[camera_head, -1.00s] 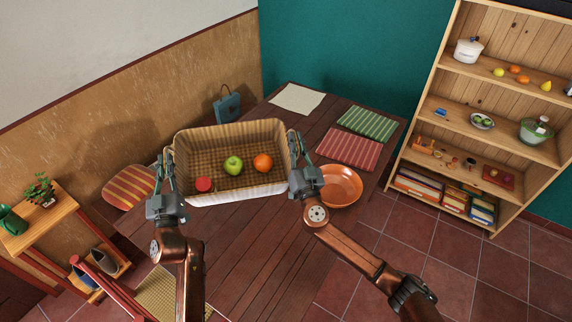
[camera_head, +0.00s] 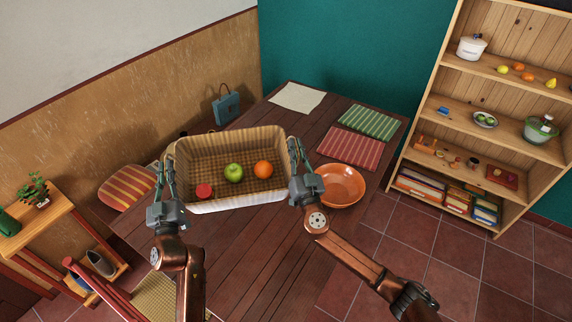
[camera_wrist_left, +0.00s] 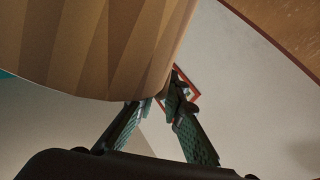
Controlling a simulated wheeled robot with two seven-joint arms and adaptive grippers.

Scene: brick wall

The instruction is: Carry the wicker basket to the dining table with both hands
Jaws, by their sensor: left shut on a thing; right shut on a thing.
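The wicker basket (camera_head: 238,203) is light brown and holds a green apple (camera_head: 234,172), an orange (camera_head: 263,169) and a red round thing (camera_head: 204,190). It appears over the dark wooden dining table (camera_head: 240,255); whether it touches the top I cannot tell. My left gripper (camera_head: 168,172) is shut on the basket's left end. My right gripper (camera_head: 299,160) is shut on its right end. In the left wrist view the basket's side (camera_wrist_left: 90,45) fills the upper left, and the left fingers (camera_wrist_left: 160,100) meet its lower edge.
An orange bowl (camera_head: 340,186) stands on the table right of my right gripper. Red striped (camera_head: 348,147), green striped (camera_head: 369,122) and cream (camera_head: 298,97) mats lie further back. A striped seat (camera_head: 126,187) is at left. A wooden shelf (camera_head: 405,165) stands at right.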

